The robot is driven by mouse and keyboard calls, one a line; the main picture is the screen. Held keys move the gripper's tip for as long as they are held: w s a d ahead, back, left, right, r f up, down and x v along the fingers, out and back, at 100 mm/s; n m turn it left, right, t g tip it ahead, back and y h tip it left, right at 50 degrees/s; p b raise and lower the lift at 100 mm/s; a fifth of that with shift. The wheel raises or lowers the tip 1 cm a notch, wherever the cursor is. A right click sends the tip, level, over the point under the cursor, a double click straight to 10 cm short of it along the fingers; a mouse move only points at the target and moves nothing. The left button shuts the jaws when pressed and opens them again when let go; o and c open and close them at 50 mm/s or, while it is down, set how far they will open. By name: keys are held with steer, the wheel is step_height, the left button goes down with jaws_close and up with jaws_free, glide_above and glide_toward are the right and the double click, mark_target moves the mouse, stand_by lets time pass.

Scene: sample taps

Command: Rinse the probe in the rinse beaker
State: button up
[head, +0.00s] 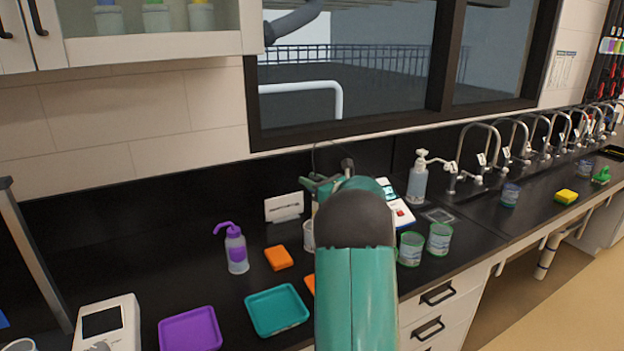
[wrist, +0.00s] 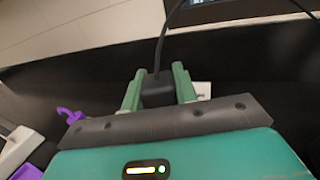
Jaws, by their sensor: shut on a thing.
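My gripper (wrist: 158,92) is shut on the black top of the probe (wrist: 157,88), with one green finger on each side and a black cable rising from it. In the head view my gripper (head: 332,184) is above the back of the bench, mostly behind my own arm. A whitish beaker (head: 307,236) stands below it, partly hidden by my arm. I cannot tell whether the probe's lower end is inside it. Two clear beakers with green rims, one nearer (head: 411,249) and one to its right (head: 439,239), stand right of my arm. I cannot tell which is the rinse beaker.
A white meter (head: 402,215) is behind my arm. A white card (head: 284,207), a purple-topped wash bottle (head: 236,250), an orange block (head: 278,257), a teal tray (head: 276,309) and a purple tray (head: 190,329) are left. A pump bottle (head: 418,178) and several taps (head: 482,145) are right.

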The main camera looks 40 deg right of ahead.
steer(key=shift+w+a+f, duration=0.1)
steer(key=shift+f, duration=0.05)
stand_by(0.4)
steer(key=shift+f, duration=0.65)
